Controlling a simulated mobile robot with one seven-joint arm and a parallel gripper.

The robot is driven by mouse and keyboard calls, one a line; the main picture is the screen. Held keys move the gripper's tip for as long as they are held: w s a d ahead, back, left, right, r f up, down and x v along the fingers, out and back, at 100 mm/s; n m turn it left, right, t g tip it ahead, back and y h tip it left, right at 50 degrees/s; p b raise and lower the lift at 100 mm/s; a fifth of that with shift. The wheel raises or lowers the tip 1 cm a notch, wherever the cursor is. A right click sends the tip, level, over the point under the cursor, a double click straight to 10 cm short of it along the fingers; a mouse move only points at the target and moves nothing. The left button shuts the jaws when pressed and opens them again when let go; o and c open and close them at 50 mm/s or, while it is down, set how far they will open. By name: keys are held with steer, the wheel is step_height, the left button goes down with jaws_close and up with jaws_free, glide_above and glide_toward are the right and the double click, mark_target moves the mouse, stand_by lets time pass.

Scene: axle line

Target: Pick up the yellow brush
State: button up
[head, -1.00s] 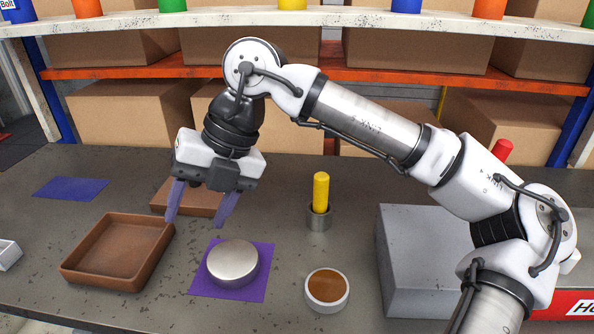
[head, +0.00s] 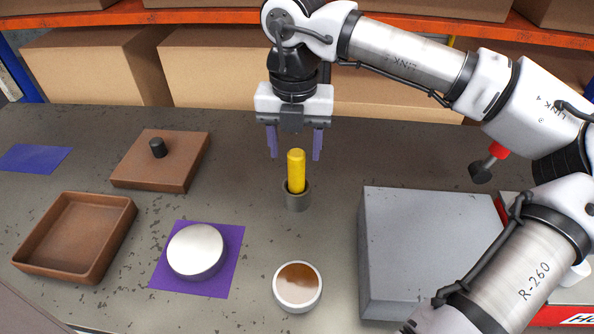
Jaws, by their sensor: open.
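The yellow brush (head: 296,172) stands upright in a small grey metal holder (head: 297,200) near the middle of the bench. Only its yellow handle shows; its lower end is hidden in the holder. My gripper (head: 295,157) points down with its two purple fingers apart, one to each side of the handle in the picture. It is open and empty. The fingertips appear level with the upper part of the handle, but I cannot tell whether they are directly around it or behind it in depth.
A white cup with brown contents (head: 298,303) stands in front of the holder. A silver tin (head: 195,250) sits on a purple mat (head: 228,270). A brown tray (head: 118,240), a brown lid with a black knob (head: 185,170), a blue mat (head: 35,157) and a large grey box (head: 428,240) flank them.

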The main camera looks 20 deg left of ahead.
mark_target(296, 174)
steer(key=shift+d+f+p, duration=0.1)
steer(key=shift+f+p, duration=0.95)
steer(key=shift+f, duration=2.5)
steer(key=shift+c, duration=0.4)
steer(key=c, duration=1)
